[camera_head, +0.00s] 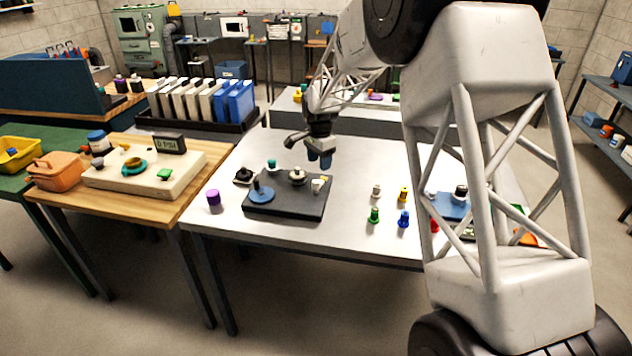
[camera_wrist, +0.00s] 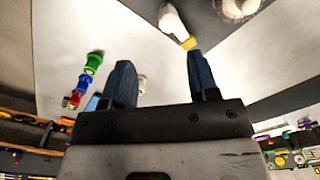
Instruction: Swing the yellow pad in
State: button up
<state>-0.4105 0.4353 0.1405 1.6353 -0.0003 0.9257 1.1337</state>
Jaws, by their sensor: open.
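The yellow pad (camera_wrist: 189,44) is a small block on the end of a white arm (camera_wrist: 172,20) in the wrist view. In the head view the white arm (camera_head: 317,186) sits at the right part of a dark base plate (camera_head: 288,209), and the pad is too small to make out clearly. My gripper (camera_head: 320,160) is above the plate's back right edge, pointing down. In the wrist view my gripper (camera_wrist: 160,60) is open with nothing between its blue fingers. The pad appears just beyond the right fingertip; whether they touch I cannot tell.
The plate also carries a blue disc (camera_head: 262,194) with a black post and a pale round knob (camera_head: 298,176). A purple cylinder (camera_head: 213,197) stands to the left. Green (camera_head: 374,215) and blue (camera_head: 403,218) pegs stand to the right. Bare white tabletop lies between.

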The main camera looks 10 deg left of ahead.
aim_at(316, 181)
jog(key=shift+w+a+f, duration=0.3)
jog(key=shift+a+f, duration=0.3)
jog(key=shift+a, duration=0.05)
jog(key=shift+f, duration=0.15)
jog(key=shift+f, duration=3.75)
jog(key=shift+c, duration=0.2)
grip_shut()
